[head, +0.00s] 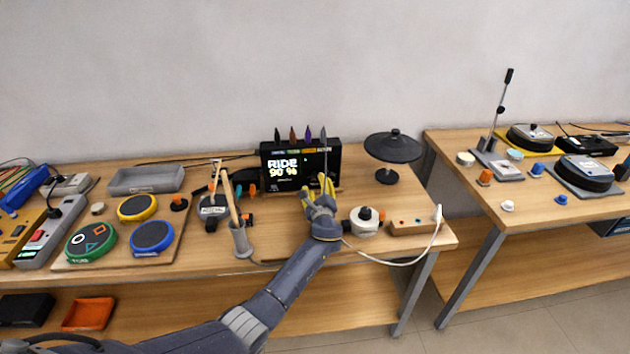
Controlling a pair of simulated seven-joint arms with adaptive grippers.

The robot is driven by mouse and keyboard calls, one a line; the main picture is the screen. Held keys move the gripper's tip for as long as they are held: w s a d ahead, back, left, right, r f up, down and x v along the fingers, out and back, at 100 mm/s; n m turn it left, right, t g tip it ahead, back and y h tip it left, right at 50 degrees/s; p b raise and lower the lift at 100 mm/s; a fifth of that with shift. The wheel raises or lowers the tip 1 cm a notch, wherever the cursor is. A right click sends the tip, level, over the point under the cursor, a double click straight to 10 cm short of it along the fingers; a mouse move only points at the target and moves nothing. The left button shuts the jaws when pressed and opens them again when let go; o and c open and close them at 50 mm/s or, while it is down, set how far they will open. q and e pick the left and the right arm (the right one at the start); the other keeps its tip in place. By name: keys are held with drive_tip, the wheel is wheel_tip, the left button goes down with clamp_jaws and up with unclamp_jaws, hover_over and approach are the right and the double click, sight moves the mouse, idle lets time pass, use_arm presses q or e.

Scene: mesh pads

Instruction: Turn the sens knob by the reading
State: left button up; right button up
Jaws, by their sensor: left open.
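A black drum module (277,179) stands at the back of the middle table. Its lit screen reads "RIDE" and "90 %", with a small green light to the right. A row of coloured labels runs along its top edge, too small to read surely. Several dark, brown and purple pointed pieces (308,133) stick up above it. I cannot tell which part is the sens knob. My left gripper (320,186), with yellow fingers, is open in front of the module's lower right and hides part of it. I cannot tell whether it touches anything. My right gripper is not in view.
A grey cup with drumsticks (241,241) stands left of my forearm. A white round device (363,226) and a wooden block with a white cable (412,227) lie to the right. A black cymbal pad (394,147) stands behind them. Round pads (152,236) fill the left.

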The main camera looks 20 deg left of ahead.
sight(315, 180)
use_arm(q)
drive_tip(key=shift+x, duration=1.75)
drive_tip(key=shift+o, duration=0.2)
clamp_jaws()
